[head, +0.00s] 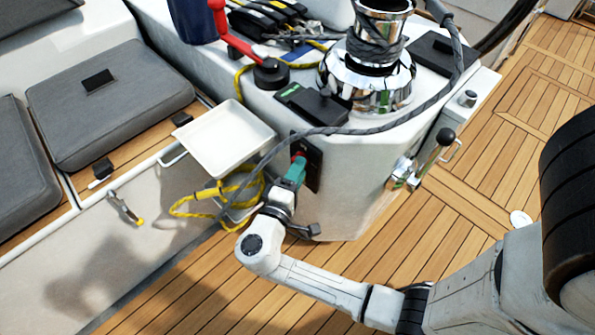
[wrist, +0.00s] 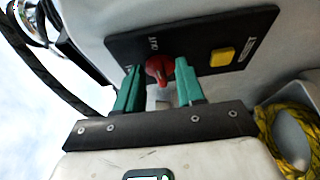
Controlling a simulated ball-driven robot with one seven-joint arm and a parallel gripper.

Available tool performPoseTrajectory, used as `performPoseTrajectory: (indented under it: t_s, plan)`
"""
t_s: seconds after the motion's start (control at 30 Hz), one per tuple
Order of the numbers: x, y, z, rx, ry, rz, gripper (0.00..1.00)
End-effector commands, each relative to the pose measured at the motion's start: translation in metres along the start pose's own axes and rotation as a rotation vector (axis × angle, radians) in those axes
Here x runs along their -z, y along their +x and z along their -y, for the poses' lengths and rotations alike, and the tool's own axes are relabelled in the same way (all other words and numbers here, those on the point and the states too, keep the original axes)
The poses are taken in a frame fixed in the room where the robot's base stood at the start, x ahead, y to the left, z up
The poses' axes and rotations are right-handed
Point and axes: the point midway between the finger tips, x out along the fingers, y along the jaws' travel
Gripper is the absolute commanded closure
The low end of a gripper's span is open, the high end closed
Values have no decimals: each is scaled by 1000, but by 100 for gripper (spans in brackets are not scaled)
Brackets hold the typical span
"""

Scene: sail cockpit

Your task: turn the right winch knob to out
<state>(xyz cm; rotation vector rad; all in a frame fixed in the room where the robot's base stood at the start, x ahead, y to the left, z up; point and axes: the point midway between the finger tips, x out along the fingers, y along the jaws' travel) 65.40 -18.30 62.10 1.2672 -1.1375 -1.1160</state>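The winch knob is red (wrist: 160,68) and sits on a black panel (wrist: 205,42) in the wrist view. Small white lettering lies above it and at its left; I cannot read it surely. My gripper (wrist: 160,88) has teal fingers standing apart, one on each side of the knob. A narrow gap shows at the left finger; contact at the right one is unclear. In the head view my gripper (head: 298,168) reaches the panel (head: 313,160) on the white console's side, and a bit of red shows at its tips.
A yellow button (wrist: 222,56) is right of the knob. In the head view, a grey rope (head: 335,130) drapes from the chrome winch (head: 367,75) past my gripper. A white tray (head: 222,138) and yellow rope (head: 190,205) are at the left. Open teak floor (head: 480,195) lies right.

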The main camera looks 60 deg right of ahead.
Motion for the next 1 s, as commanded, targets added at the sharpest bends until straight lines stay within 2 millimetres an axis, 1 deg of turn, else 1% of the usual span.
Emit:
performPoseTrajectory:
  t_s: [0.17,0.27,0.5,0.7,0.83,1.0]
  plan:
    - [1,-4,0,0,0,-1,62]
    - [1,-16,-1,0,0,-4,62]
    - [1,-62,-1,0,1,-5,62]
    - [1,-94,0,0,1,-3,62]
    - [1,-105,0,0,1,-2,62]
    - [0,-109,0,0,0,0,62]
